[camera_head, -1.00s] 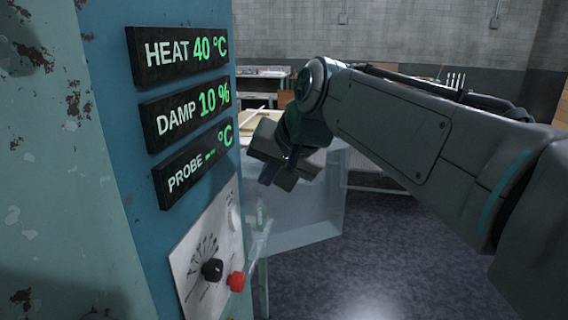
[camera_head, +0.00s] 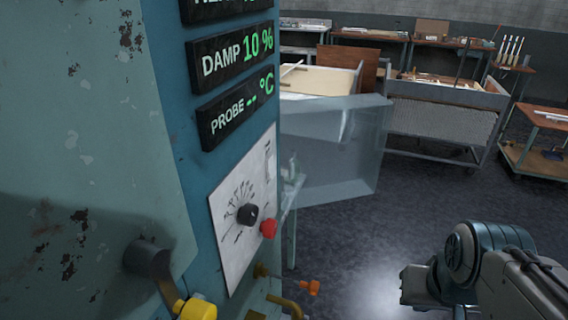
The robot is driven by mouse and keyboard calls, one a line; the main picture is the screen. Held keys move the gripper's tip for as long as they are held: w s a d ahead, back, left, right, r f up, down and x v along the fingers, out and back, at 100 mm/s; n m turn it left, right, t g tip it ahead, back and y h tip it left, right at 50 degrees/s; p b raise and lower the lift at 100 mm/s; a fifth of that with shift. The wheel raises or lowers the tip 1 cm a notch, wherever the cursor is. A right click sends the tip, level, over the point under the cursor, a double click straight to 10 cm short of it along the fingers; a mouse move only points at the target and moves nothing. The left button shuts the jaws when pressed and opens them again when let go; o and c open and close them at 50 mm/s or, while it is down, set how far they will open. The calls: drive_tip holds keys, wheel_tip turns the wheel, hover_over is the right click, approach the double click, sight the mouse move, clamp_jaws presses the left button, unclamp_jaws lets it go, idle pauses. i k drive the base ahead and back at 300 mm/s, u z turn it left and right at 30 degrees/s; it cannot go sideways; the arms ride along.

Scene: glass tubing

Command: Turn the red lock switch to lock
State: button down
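A red knob (camera_head: 268,229), the only red control I see, is on a white dial plate (camera_head: 228,214) on the blue cabinet front. It sits at the plate's lower right edge, beside a black pointer knob (camera_head: 247,214). Whether the red knob is at lock cannot be read. My gripper (camera_head: 408,286) is at the lower right, well to the right of the red knob and apart from it. Its fingers are small and dark here, so I cannot tell whether they are open or shut. I see nothing held in it.
A clear glass-like door or panel (camera_head: 350,150) stands out to the right of the cabinet. Carts and benches stand behind. The floor between cabinet and arm is clear.

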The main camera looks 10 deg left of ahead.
sight(269, 227)
drive_tip(key=u, duration=1.05)
drive_tip(key=k, duration=0.25)
drive_tip(key=u, duration=0.2)
drive_tip(key=i, duration=0.35)
drive_tip(key=z, duration=0.85)
drive_tip(key=k, duration=0.25)
drive_tip(key=u, duration=0.6)
